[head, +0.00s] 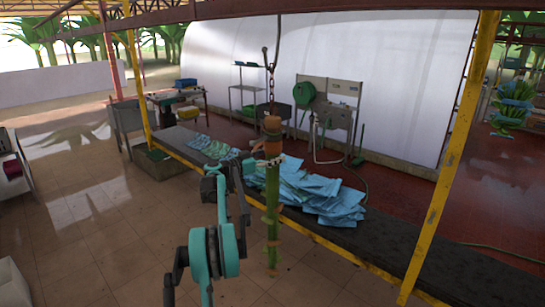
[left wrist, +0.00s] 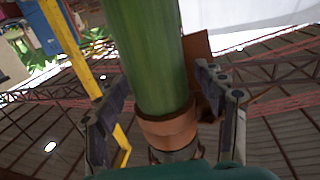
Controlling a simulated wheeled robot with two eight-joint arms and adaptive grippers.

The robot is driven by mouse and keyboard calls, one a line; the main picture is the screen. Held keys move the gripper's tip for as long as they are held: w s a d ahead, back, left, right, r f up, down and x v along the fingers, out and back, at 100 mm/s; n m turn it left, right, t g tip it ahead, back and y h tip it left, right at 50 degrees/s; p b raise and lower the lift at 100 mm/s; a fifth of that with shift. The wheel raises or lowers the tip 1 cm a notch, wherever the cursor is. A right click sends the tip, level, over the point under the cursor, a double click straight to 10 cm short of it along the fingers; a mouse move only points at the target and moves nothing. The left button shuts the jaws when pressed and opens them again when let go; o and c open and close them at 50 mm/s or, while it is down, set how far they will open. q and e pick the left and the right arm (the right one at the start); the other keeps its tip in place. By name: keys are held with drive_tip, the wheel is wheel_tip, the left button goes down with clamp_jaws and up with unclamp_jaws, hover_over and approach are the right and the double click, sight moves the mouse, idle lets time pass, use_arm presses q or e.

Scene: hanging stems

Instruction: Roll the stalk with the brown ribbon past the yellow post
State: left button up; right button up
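The green stalk (head: 272,200) hangs upright from a hook and chain (head: 271,70), with ragged stubs along its lower part. A brown-orange ribbon (head: 272,127) wraps its top. In the left wrist view the stalk (left wrist: 148,55) and its ribbon (left wrist: 165,131) show large between my fingers, with a brown flap beside the right finger. My left gripper (head: 250,165) is at the stalk's upper part, just below the ribbon. Its fingers stand apart on either side, with a gap visible at the left; contact at the right is unclear. My right gripper is not in view.
A slanted yellow post (head: 452,160) stands right of the stalk; another yellow post (head: 139,80) stands at the left. Behind the stalk, a long dark bench (head: 390,245) bears blue sheets (head: 315,193). More stems (head: 513,105) hang at the far right. The left floor is open.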

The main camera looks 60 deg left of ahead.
use_arm(q)
drive_tip(key=s, duration=1.2)
drive_tip(key=shift+d, duration=0.25)
